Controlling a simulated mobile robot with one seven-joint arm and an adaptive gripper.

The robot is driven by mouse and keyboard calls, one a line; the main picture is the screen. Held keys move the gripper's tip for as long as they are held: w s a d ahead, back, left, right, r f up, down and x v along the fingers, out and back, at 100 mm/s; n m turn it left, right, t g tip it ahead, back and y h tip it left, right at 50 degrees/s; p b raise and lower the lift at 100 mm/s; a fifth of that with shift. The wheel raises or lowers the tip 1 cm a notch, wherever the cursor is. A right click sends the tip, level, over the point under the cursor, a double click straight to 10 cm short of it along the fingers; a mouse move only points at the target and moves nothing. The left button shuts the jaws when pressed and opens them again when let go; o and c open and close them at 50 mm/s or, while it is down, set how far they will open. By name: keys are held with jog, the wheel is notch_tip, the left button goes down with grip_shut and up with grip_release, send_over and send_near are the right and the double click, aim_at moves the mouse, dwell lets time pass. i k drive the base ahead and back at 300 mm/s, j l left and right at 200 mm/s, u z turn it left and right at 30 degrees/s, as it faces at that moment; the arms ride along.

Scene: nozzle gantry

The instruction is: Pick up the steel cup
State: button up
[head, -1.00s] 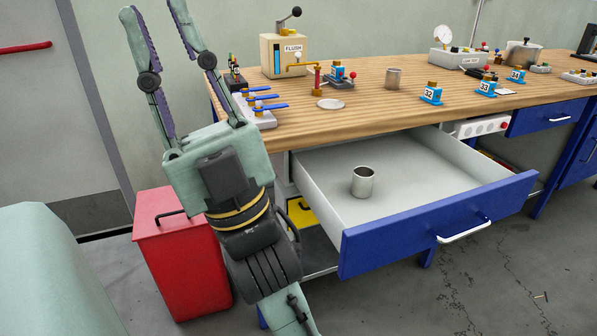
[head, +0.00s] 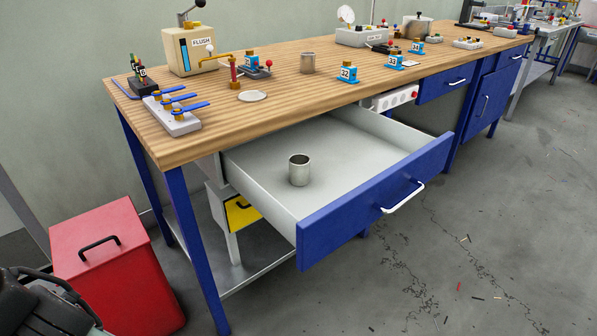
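A steel cup (head: 299,170) stands upright in the open blue-fronted drawer (head: 375,203), near its left wall. Nothing touches either cup. My gripper is out of the head view; only a dark part of my arm shows at the bottom left corner.
A red bin (head: 118,262) stands on the floor left of the bench. A valve block with blue levers (head: 172,112), a FLUSH box (head: 190,50), a round plate (head: 252,96) and numbered blue blocks (head: 347,75) stand on the bench.

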aim_at(300, 163)
jog(key=i+l+u, duration=0.1)
jog(key=l, duration=0.9)
jog(key=i+l+u, duration=0.1)
jog(key=l, duration=1.9)
jog(key=i+u, duration=0.05)
jog(key=i, duration=0.05)
